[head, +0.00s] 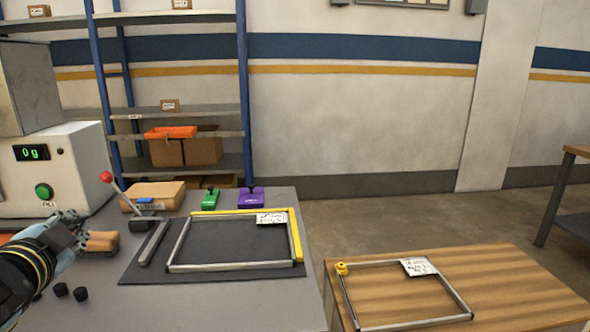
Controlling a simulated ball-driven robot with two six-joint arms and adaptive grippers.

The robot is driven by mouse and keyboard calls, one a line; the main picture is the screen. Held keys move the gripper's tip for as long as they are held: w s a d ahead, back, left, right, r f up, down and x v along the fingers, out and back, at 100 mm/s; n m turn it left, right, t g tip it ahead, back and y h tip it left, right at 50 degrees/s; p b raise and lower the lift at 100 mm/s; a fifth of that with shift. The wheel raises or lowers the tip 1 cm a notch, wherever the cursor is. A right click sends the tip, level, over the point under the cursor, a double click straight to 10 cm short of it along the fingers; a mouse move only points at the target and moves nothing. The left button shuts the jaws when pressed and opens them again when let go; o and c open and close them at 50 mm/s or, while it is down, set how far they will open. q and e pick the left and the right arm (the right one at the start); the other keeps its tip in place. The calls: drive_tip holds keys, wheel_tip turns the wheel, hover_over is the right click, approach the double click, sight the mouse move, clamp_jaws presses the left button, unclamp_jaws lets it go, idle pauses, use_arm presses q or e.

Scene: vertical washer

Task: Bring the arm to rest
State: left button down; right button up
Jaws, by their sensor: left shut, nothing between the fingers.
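My left gripper (72,226) comes in at the lower left of the head view, over the grey workbench (255,312). Its fingers are shut with nothing seen between them. A tan handle-like object (102,241) lies just right of the fingertips, partly behind them; I cannot tell if they touch. My right gripper does not show.
A frame with yellow edges (298,236) lies on a dark mat (145,272). A red-knobbed lever (106,177) and a white machine (80,165) reading "0 g" stand near my gripper. A wooden table (520,290) at right holds another frame (347,300).

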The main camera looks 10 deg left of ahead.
use_arm(q)
drive_tip(key=s+d+f+n+g+h, duration=0.2)
drive_tip(key=s+d+f+g, duration=0.25)
drive_tip(key=s, duration=0.35)
drive_tip(key=s+d+f+n+g+h, duration=0.1)
drive_tip(key=s+d+f+g+h, duration=0.15)
drive_tip(key=s+d+f, duration=0.4)
drive_tip(key=s+d+f+n+g+h, duration=0.1)
drive_tip(key=s+d+f+n+g, duration=0.2)
drive_tip(key=s, duration=0.6)
drive_tip(key=s+a+f+g+b, duration=0.1)
drive_tip(key=s+a+f, duration=0.1)
drive_tip(key=f, duration=1.2)
drive_tip(key=s+a+f+g+b, duration=0.1)
drive_tip(key=f+g, duration=0.1)
drive_tip(key=f, duration=1.2)
drive_tip(key=s+f+b, duration=0.1)
drive_tip(key=s+f, duration=1.4)
drive_tip(key=s, duration=0.2)
drive_tip(key=shift+s+a+f+g+b, duration=0.15)
drive_tip(key=shift+a+g+b, duration=0.2)
drive_tip(key=shift+a, duration=0.1)
